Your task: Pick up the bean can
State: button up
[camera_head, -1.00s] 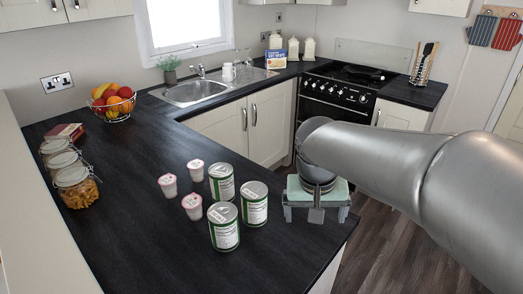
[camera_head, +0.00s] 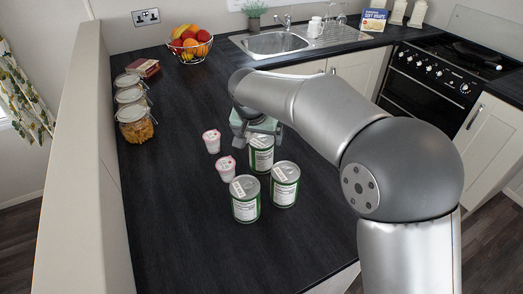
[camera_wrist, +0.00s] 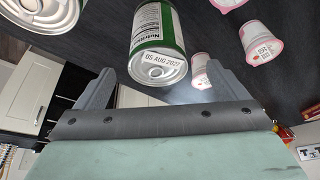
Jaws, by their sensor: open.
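Three white-and-green bean cans stand upright on the dark counter: a back can (camera_head: 262,158), a front left can (camera_head: 245,205) and a front right can (camera_head: 285,187). My gripper (camera_head: 258,127) is open and empty, just behind and above the back can, partly hidden by my arm. In the wrist view, my gripper's two fingers (camera_wrist: 155,84) are spread apart. One can (camera_wrist: 160,38), with a ring-pull lid and a date label, lies between and beyond the fingertips, and I cannot tell whether they touch it. Another can (camera_wrist: 42,12) is at that view's top left.
Small white-and-pink pots (camera_head: 211,140) stand left of the cans; in the wrist view one pot (camera_wrist: 201,70) is close to a fingertip. Glass jars (camera_head: 135,122), a fruit basket (camera_head: 190,43) and a sink (camera_head: 272,42) are farther off. The counter in front of the cans is clear.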

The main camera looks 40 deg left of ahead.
aim_at(261, 140)
jog(key=x, duration=0.2)
jog(key=p+x, duration=0.1)
jog(key=x, duration=0.2)
jog(key=p+x, duration=0.1)
jog(key=x, duration=0.1)
jog(key=shift+w, duration=0.4)
jog(key=shift+c, duration=0.3)
jog(key=c, duration=1.3)
jog(key=shift+r, duration=0.1)
